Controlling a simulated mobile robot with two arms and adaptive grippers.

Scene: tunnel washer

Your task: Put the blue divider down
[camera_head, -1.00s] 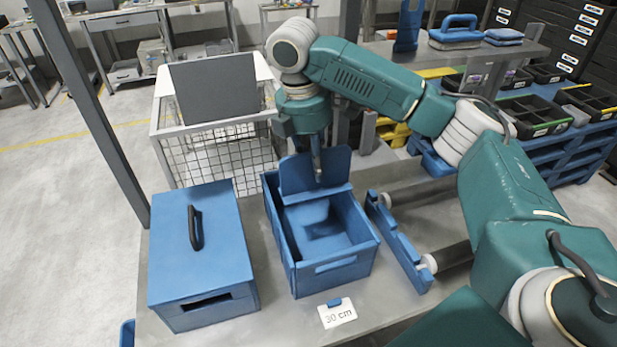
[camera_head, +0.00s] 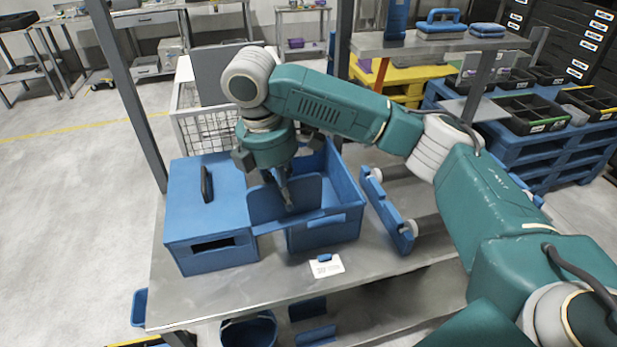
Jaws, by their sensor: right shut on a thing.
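My right gripper (camera_head: 287,203) is shut on the blue divider (camera_head: 264,205), a flat panel with a rounded corner. It holds the panel roughly upright over the left part of the open blue crate (camera_head: 325,232). The panel reaches left past the crate's side to the lidded blue box (camera_head: 208,222). Whether it touches the crate or the box, I cannot tell. The crate's left wall and much of its inside are hidden by the panel and my arm. My left gripper is not in view.
The crate and lidded box stand on a grey table (camera_head: 230,292). A small white label card (camera_head: 326,266) lies in front of the crate. A blue rail with rollers (camera_head: 388,212) is to the right. The table's front left is clear.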

